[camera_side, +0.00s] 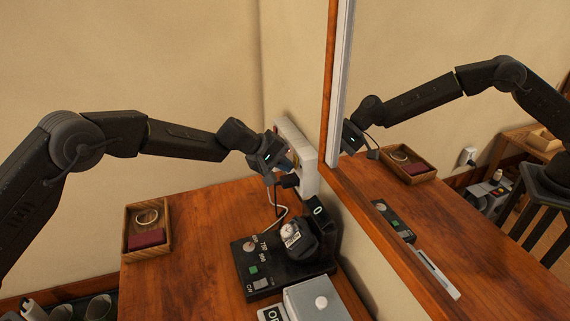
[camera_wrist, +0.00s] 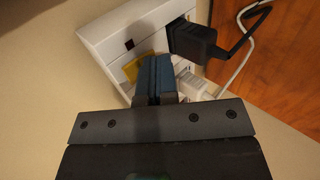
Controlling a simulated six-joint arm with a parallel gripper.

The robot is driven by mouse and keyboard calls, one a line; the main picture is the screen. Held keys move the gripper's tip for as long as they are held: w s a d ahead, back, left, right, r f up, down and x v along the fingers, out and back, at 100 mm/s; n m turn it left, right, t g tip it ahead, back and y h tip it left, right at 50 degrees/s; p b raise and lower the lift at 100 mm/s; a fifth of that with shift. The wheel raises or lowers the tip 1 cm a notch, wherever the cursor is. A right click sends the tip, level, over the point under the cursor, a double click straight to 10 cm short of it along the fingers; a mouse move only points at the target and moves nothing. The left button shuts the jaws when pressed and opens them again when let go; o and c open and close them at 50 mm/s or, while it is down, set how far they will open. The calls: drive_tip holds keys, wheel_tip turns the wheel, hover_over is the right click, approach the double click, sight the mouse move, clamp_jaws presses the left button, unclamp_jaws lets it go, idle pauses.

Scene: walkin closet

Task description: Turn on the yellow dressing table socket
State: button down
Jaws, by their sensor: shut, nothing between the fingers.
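The white wall socket (camera_side: 303,152) is mounted on the wall above the back of the dressing table. In the wrist view the socket (camera_wrist: 103,42) shows a yellow switch (camera_wrist: 133,68) on its face. My gripper (camera_side: 279,168) is at the socket's front. In the wrist view my gripper's shut fingertips (camera_wrist: 152,60) lie just right of the yellow switch and cover part of that area. I cannot tell whether they touch it or which way it is set. A black plug (camera_wrist: 192,40) and a white plug (camera_wrist: 190,84) sit in the socket beside my fingers.
Cables hang from the plugs to the wooden table (camera_side: 190,255). Below stands a black watch stand (camera_side: 255,265) with a watch (camera_side: 294,234). A grey box (camera_side: 318,300) is at the front, a wooden tray (camera_side: 130,248) at left. A wood-framed mirror (camera_side: 400,235) bounds the right.

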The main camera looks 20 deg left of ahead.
drive_tip(key=shift+w+d+f, duration=0.2)
drive_tip(key=shift+d+f, duration=0.15)
drive_tip(key=shift+f, duration=0.05)
drive_tip(key=shift+r, duration=0.1)
